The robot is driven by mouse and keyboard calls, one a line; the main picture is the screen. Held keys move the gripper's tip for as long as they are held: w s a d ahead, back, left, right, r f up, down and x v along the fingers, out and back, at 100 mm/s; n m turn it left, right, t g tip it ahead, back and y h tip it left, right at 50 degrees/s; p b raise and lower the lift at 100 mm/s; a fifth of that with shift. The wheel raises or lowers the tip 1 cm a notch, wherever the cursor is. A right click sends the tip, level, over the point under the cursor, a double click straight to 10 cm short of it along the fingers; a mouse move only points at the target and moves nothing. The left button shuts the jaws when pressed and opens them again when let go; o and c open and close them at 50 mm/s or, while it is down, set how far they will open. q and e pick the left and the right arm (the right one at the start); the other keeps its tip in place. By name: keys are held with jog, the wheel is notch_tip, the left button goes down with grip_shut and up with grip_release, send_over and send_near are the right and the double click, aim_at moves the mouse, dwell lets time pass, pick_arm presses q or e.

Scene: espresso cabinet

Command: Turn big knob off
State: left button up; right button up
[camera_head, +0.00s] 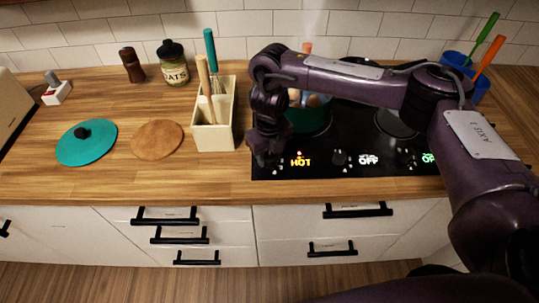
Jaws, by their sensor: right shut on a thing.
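The black cooktop (350,170) has a row of controls along its front edge. An orange HOT label (300,161) is lit at the left end of the row. White OFF (368,160) is lit in the middle, and a green OFF (428,158) shows at the right, partly behind my arm. My right gripper (264,157) points down at the front left corner of the cooktop, just left of HOT. It is shut on the big knob there, which its fingers hide. My left gripper is out of view.
A green pot (308,119) stands on the cooktop behind my right arm. A utensil holder (214,135) stands close left of the gripper. A teal lid (86,146) and a round wooden board (157,139) lie farther left. Blue cups (455,59) stand at the back right.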

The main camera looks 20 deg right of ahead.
aim_at(269, 156)
jog(key=shift+n, duration=0.4)
jog(key=o, duration=1)
jog(key=shift+r, duration=0.15)
notch_tip(269, 156, up, 8)
jog(key=shift+f, duration=0.2)
